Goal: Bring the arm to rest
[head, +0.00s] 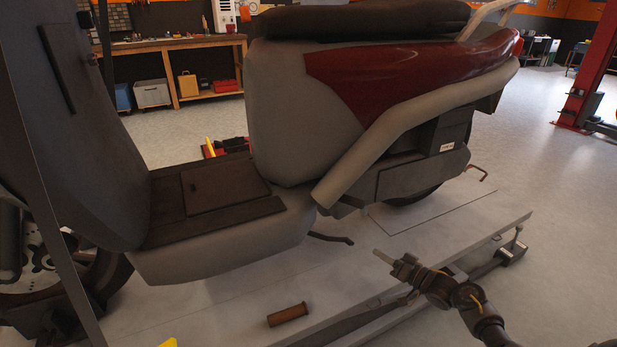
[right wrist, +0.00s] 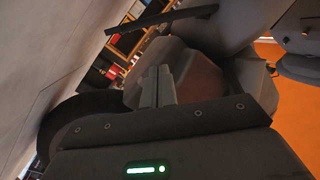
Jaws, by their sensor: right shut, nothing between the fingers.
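My right gripper (head: 383,256) shows in the head view at the lower right, above the edge of the lift platform. Its fingers are pressed together with nothing between them. In the right wrist view the shut fingers (right wrist: 157,87) point toward the scooter body. My right arm (head: 470,298) reaches in from the lower right corner. It is apart from the scooter. My left gripper is not in view.
A scooter with a red side panel (head: 420,75) fills the left and centre. It stands on the grey lift platform (head: 340,318). A brown cylinder (head: 287,315) lies on the platform. A workbench (head: 180,48) stands behind. The floor (head: 560,220) at right is clear.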

